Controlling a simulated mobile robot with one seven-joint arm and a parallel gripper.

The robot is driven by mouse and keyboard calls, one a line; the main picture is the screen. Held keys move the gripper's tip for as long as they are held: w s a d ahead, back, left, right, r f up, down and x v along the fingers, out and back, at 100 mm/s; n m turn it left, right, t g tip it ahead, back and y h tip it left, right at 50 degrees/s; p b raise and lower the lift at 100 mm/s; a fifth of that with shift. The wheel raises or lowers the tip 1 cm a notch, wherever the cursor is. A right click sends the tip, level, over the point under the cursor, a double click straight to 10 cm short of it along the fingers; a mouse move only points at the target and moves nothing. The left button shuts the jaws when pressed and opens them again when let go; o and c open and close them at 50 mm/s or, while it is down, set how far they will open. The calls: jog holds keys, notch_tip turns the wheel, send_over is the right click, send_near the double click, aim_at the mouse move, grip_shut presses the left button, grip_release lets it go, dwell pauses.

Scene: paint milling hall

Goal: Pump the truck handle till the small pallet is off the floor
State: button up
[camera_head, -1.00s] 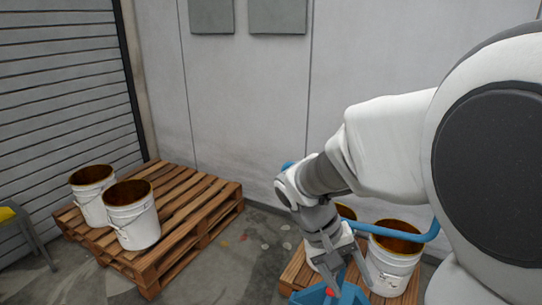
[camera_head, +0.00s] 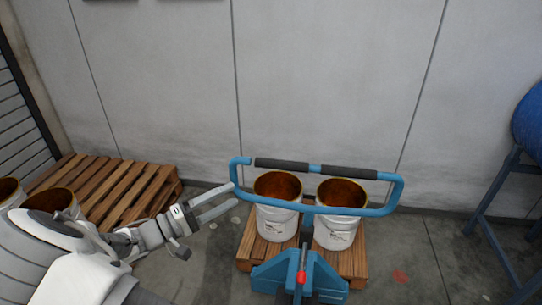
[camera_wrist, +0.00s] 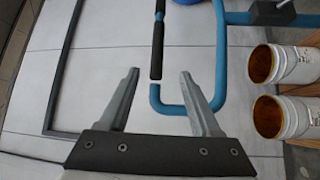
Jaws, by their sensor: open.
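The blue truck handle (camera_head: 395,194) is a looped bar with two dark grips, standing upright above the blue truck body (camera_head: 275,274). A red lever (camera_head: 301,277) shows on the body. Two white buckets, left (camera_head: 277,219) and right (camera_head: 337,232), stand on the small pallet (camera_head: 354,262) behind the handle. The pallet's underside is hidden, so I cannot tell its height. My gripper (camera_head: 231,197) is open and empty, its fingers pointing at the handle's left end. In the wrist view the handle (camera_wrist: 222,75) lies beyond and between the fingers (camera_wrist: 158,80); contact is unclear.
A larger wooden pallet (camera_head: 108,189) with buckets (camera_head: 49,200) stands at the left by the wall. A blue stand (camera_head: 489,212) holding a blue drum (camera_head: 530,122) is at the right. Bare floor lies right of the small pallet.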

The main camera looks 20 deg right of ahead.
aim_at(276, 168)
jog(key=p+x, duration=0.2)
jog(key=x, duration=0.6)
jog(key=p+x, duration=0.1)
jog(key=x, duration=0.8)
jog(key=shift+w+r+p, duration=0.15)
jog(key=shift+w+p, duration=0.1)
jog(key=shift+p, duration=0.1)
grip_shut()
dwell(0.6)
